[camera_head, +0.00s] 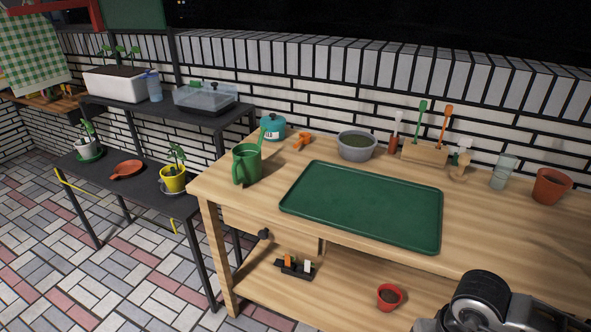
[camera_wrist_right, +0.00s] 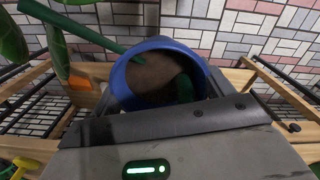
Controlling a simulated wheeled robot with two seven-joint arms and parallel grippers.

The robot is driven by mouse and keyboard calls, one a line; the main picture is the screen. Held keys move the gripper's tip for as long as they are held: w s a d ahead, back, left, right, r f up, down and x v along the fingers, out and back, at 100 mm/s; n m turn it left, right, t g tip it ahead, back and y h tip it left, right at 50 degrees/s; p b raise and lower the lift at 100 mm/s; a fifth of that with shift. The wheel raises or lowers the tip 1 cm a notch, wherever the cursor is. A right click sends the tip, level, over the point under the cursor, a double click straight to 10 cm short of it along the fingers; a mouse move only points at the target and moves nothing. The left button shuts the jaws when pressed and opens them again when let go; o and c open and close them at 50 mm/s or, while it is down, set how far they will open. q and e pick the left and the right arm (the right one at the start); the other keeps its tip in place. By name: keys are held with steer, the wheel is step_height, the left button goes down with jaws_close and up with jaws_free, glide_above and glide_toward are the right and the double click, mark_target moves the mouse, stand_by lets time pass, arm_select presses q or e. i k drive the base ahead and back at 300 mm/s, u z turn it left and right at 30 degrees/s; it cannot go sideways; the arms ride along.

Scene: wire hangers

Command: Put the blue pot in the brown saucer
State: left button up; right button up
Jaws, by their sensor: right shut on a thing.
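The blue pot (camera_wrist_right: 152,74) shows in the right wrist view, with brown soil and something dark green inside. My right gripper (camera_wrist_right: 165,103) is shut on it, and the gripper body hides the near side of the pot. The pot does not show in the head view, where only part of my right arm is at the bottom right. An orange-brown saucer (camera_head: 127,169) lies empty on the lower dark shelf at the left, well away from my right arm. My left gripper is in neither view.
A yellow pot (camera_head: 173,179) on a saucer and a white pot (camera_head: 86,146) on a green saucer flank the brown saucer. The upper shelf (camera_head: 150,105) overhangs behind. A wooden bench (camera_head: 350,264) with a green tray (camera_head: 365,205) and watering can (camera_head: 247,164) stands right.

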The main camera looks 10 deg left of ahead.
mark_target(129, 171)
steer(key=k, duration=1.15)
steer(key=u, duration=1.1)
steer(key=i, duration=1.05)
steer(key=u, duration=1.5)
steer(key=i, duration=2.2)
steer(key=z, duration=0.6)
steer(key=i, duration=1.45)
steer(key=z, duration=1.95)
steer(key=i, duration=0.95)
steer(key=z, duration=0.15)
